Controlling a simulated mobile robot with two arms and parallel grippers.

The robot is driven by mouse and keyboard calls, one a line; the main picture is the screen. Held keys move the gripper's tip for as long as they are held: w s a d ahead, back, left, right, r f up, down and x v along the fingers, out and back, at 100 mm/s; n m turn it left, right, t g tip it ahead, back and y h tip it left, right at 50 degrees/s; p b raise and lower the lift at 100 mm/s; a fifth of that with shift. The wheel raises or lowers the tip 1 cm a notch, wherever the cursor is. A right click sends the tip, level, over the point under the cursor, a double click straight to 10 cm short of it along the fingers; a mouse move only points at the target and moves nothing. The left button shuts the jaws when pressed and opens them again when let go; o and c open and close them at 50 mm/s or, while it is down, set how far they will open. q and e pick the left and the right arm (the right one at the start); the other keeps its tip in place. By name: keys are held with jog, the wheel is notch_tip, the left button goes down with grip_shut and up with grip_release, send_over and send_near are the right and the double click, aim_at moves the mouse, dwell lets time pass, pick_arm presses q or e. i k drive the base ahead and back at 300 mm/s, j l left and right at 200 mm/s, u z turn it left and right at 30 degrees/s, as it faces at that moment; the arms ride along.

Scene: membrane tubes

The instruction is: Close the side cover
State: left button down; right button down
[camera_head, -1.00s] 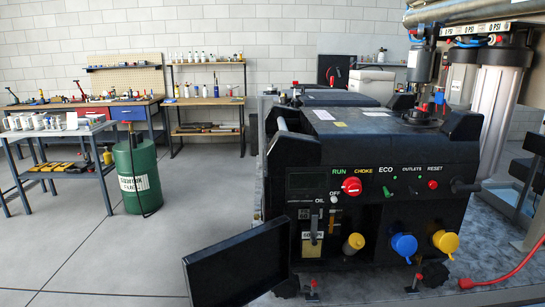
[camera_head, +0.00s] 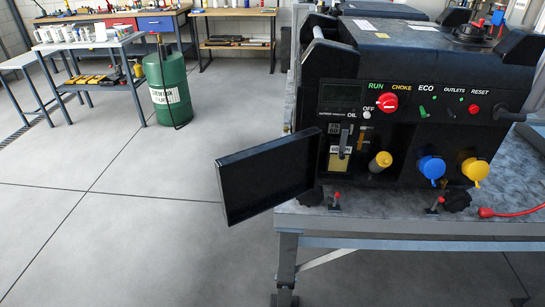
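The side cover (camera_head: 268,176) is a black, shallow rectangular panel. It stands swung open at the left front of the black generator (camera_head: 400,65), sticking out past the table edge over the floor. Beside its right edge, the opening shows an oil area with a yellowish label (camera_head: 340,158). The generator's front carries a red knob (camera_head: 387,102), a yellow cap (camera_head: 381,160), and blue and yellow outlet covers. Neither of my grippers is in view.
The generator stands on a grey table (camera_head: 400,222) with metal legs. Small red-tipped clamps (camera_head: 336,200) and a red cable (camera_head: 510,211) lie at its front. A green barrel (camera_head: 167,88) and workbenches stand behind left. The floor (camera_head: 110,220) at left is clear.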

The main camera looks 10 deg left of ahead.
aim_at(254, 181)
jog(key=j+z, duration=0.1)
jog(key=z, duration=0.3)
jog(key=i+j+z, duration=0.1)
jog(key=z, duration=0.3)
jog(key=j+z, duration=0.2)
jog(key=z, duration=0.25)
jog(key=j+z, duration=0.2)
jog(key=z, duration=0.2)
jog(key=j+z, duration=0.15)
jog(key=j, duration=0.3)
jog(key=k+j+z, duration=0.15)
jog(key=j, duration=0.35)
jog(key=j+z, duration=0.15)
jog(key=j, duration=0.3)
jog(key=k+j+z, duration=0.15)
jog(key=j, duration=0.3)
jog(key=k+j+z, duration=0.15)
jog(key=j, duration=0.3)
